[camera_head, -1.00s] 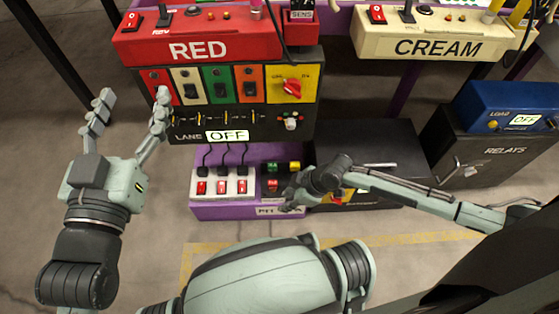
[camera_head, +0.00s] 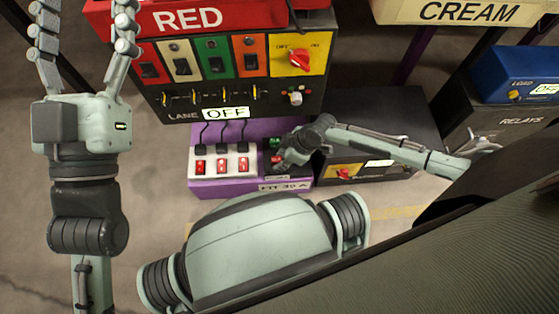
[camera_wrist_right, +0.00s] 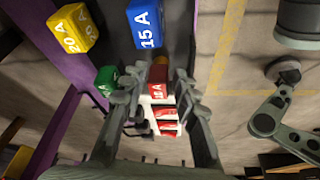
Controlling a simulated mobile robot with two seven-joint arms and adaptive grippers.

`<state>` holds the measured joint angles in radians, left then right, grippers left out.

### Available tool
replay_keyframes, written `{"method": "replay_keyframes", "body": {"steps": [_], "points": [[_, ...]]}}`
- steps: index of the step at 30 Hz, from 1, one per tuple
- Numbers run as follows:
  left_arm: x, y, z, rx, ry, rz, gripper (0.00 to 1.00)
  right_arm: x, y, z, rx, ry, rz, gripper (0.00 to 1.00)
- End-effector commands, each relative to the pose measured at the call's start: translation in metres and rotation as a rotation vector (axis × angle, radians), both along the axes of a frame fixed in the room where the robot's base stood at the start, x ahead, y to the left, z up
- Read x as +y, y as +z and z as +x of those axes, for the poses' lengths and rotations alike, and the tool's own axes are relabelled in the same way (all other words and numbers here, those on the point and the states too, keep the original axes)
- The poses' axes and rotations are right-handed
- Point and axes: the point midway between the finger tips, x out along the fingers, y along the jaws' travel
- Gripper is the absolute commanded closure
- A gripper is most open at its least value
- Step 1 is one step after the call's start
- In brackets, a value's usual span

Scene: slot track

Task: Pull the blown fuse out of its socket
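A red fuse (camera_head: 276,160) stands on the dark fuse panel at the right of the purple box (camera_head: 225,189). In the right wrist view the red fuse (camera_wrist_right: 158,76) shows between and just beyond the fingertips of my right gripper (camera_wrist_right: 157,88). That gripper looks open, with gaps beside the fuse; I cannot tell whether it touches. In the head view my right gripper (camera_head: 287,158) partly covers the panel. I cannot tell from its look whether this fuse is blown. My left gripper (camera_head: 84,22) is open and empty, raised at the left.
A green fuse (camera_wrist_right: 106,77), a blue 15 A block (camera_wrist_right: 144,25) and a yellow 20 A block (camera_wrist_right: 72,28) are close by. A white panel (camera_head: 243,164) with several red switches adjoins on the left. The black lane console (camera_head: 187,105) stands behind; a dark box (camera_head: 395,115) is at right.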

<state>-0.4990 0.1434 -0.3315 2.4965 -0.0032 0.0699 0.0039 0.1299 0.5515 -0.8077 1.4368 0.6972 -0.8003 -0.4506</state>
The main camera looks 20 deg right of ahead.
Motion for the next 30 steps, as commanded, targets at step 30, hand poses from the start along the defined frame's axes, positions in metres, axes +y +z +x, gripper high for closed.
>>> {"method": "replay_keyframes", "body": {"steps": [30], "points": [[0.0035, 0.0088, -0.0036, -0.066, 0.006, -0.022, 0.36, 0.0039, -0.0121, 0.0032, 0.0, -0.001, 0.0, 1.0]]}}
